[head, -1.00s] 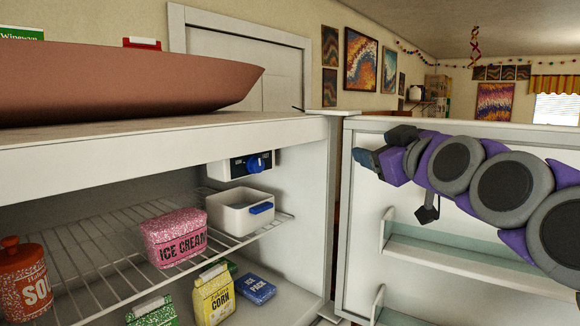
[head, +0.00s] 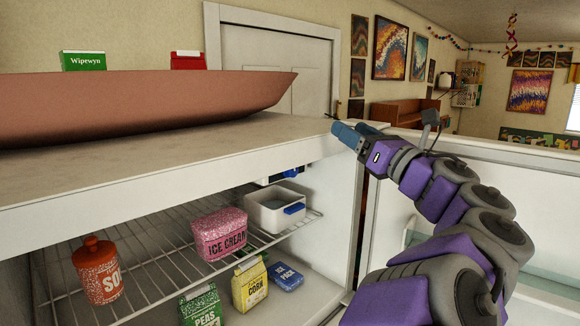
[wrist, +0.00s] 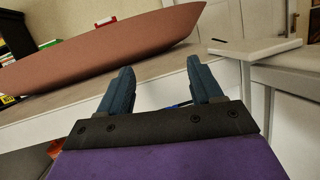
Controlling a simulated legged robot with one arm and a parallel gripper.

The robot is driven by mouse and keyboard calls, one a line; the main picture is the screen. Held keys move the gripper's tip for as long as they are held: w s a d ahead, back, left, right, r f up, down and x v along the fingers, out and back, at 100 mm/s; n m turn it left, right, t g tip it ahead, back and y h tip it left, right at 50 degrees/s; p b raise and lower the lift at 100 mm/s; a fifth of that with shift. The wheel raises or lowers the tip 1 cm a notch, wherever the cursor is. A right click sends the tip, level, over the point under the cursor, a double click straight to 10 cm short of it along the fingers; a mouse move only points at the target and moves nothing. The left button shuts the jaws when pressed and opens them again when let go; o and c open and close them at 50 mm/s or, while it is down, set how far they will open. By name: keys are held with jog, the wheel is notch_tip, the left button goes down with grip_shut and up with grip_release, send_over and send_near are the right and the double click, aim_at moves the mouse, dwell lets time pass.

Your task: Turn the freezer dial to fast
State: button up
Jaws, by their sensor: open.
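The freezer dial is a blue knob (head: 290,173) on a small white control box under the freezer's top, at the back right of the inside. Only its lower part shows in the head view; the top edge hides the rest, so its setting cannot be read. My gripper (head: 345,132) is open and empty, above and to the right of the dial, near the freezer's top right corner. In the wrist view its two blue fingers (wrist: 165,88) are spread apart, pointing at the freezer's top front edge. A bit of blue shows low between them, too small to identify.
A white bin (head: 270,217) with a blue handle, an ice cream tub (head: 220,238) and a red soup jar (head: 98,275) are on the wire shelf. A long brown bowl (head: 130,105) lies on the freezer top. The open freezer door (head: 460,160) is at right.

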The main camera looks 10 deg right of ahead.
aim_at(295, 173)
notch_tip(295, 173, down, 12)
jog(key=s+d+f+n+g+y+p, duration=0.1)
jog(key=d+n+g, duration=0.15)
jog(key=g, duration=0.25)
jog(key=shift+n, duration=0.35)
jog(key=x, duration=0.6)
jog(key=p+x, duration=0.1)
jog(key=x, duration=1)
jog(key=shift+w+a+r, duration=0.15)
jog(key=shift+a+r, duration=0.2)
jog(key=shift+a, duration=0.1)
jog(key=c, duration=1)
